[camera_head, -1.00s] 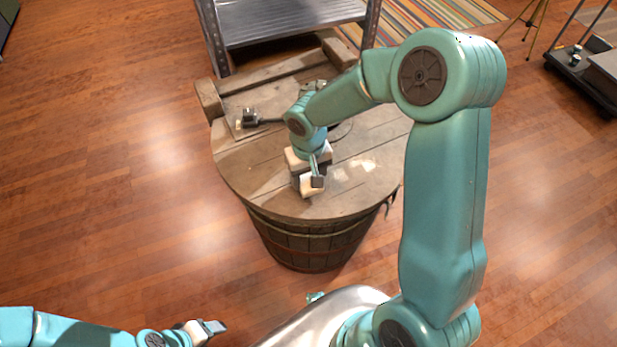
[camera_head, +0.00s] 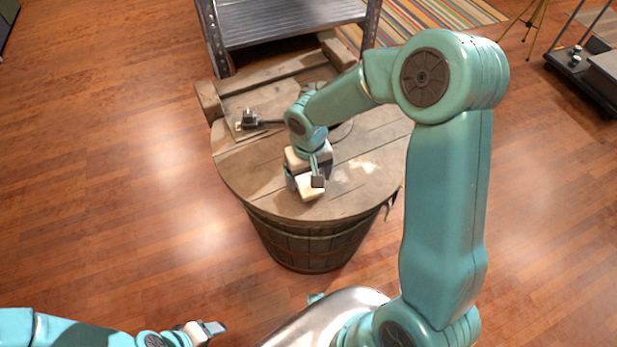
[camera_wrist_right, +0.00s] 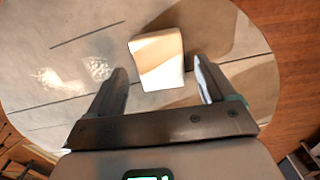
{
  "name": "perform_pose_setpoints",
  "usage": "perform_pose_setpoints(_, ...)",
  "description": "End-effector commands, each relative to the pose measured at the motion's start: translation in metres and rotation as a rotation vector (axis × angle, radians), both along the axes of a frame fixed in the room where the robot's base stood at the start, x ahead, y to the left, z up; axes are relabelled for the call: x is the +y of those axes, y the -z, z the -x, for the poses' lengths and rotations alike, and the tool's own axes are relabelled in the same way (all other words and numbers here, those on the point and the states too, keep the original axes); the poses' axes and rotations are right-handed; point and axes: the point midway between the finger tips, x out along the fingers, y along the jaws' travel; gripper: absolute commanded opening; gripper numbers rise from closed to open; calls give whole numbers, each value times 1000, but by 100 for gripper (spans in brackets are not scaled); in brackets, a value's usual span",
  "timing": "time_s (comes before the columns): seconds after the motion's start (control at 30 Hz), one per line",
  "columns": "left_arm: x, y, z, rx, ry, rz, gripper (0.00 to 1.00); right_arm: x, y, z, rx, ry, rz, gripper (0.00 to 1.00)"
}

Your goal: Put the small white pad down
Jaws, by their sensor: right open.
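The small white pad (camera_head: 310,188) lies on the round wooden barrel top (camera_head: 262,190), near its front edge. In the right wrist view the pad (camera_wrist_right: 158,60) shows whole, between and just beyond the two fingers, partly in shadow. My right gripper (camera_head: 304,182) is open right at the pad; its fingers (camera_wrist_right: 160,82) stand apart with gaps on both sides of the pad. My left gripper (camera_head: 213,328) is low at the left, far from the barrel; whether its jaws are open is not clear.
A dark-handled tool (camera_head: 250,120) and a wooden frame (camera_head: 208,100) lie on the barrel top's back left. A metal shelf (camera_head: 290,22) stands behind. The barrel top right of the pad is clear. A cart (camera_head: 580,75) stands far right.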

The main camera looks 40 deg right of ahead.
Motion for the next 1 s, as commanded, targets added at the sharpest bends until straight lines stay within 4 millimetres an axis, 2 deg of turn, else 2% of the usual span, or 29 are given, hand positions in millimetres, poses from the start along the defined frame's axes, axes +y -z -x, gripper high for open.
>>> perform_pose_setpoints(0.03,0,-3,0,0,0,0,62,0,-14,-1,-5,0,0,83)
perform_pose_setpoints(0.2,0,-9,0,0,0,0,62,0,-56,-1,-6,0,-1,83)
perform_pose_setpoints(0.43,0,-13,0,0,0,0,62,0,-95,-1,-3,0,0,83)
perform_pose_setpoints(0.6,0,-13,0,0,0,0,62,0,-105,0,0,-1,-1,83)
perform_pose_setpoints(1.0,0,-13,0,1,0,0,62,0,-105,0,1,-1,-1,83)
